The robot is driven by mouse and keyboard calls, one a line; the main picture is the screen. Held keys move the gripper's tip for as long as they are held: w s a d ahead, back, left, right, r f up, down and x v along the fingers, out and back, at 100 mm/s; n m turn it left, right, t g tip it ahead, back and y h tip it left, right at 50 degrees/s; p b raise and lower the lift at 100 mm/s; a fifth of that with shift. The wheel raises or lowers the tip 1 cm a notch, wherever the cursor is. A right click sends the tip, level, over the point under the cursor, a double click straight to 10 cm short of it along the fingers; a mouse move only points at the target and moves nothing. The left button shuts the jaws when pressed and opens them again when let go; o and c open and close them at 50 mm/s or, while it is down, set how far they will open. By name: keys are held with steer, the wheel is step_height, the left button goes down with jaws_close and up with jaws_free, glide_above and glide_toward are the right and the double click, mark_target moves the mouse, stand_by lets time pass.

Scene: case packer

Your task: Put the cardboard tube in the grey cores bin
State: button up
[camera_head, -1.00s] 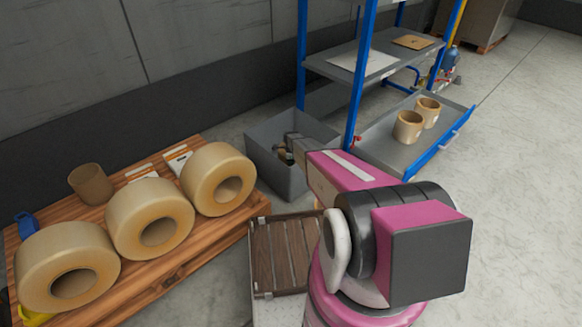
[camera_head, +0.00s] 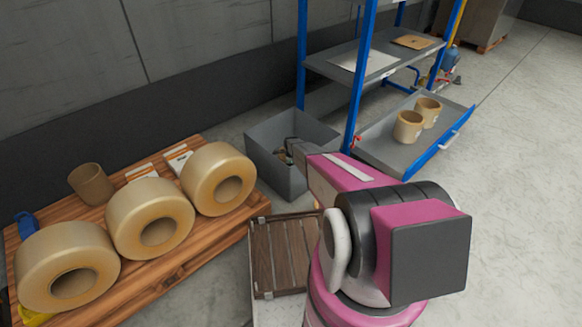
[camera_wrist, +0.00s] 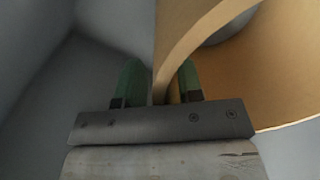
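The grey bin (camera_head: 282,186) stands on the floor between the table and the blue rack. My gripper (camera_wrist: 160,82) is down in it; in the head view my arm covers most of the gripper. In the wrist view a tan cardboard tube (camera_wrist: 285,60) fills the right side. The thin edge of its wall lies between the two green fingers, with a narrow gap showing beside it. The fingers are apart. Grey bin walls show around the tube. The head view does not show this tube clearly.
A brown tube (camera_head: 91,184) and large tan rolls (camera_head: 223,178) stand on the wooden table (camera_head: 182,262). A blue-framed rack (camera_head: 358,85) stands close to the bin's right; two tan cores (camera_head: 408,127) are on its low shelf. A slatted brown surface (camera_head: 284,257) lies in front.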

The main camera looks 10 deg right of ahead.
step_height(320, 180, up, 11)
steer(key=shift+r, duration=0.1)
steer(key=s+r+n, duration=1)
steer(key=s+r, duration=0.5)
steer(key=s, duration=0.4)
steer(key=s+r+n, duration=1)
steer(key=s+r, duration=0.6)
steer(key=s, duration=0.4)
steer(key=shift+s+d, duration=0.3)
steer(key=shift+d, duration=0.15)
steer(key=shift+d, duration=0.1)
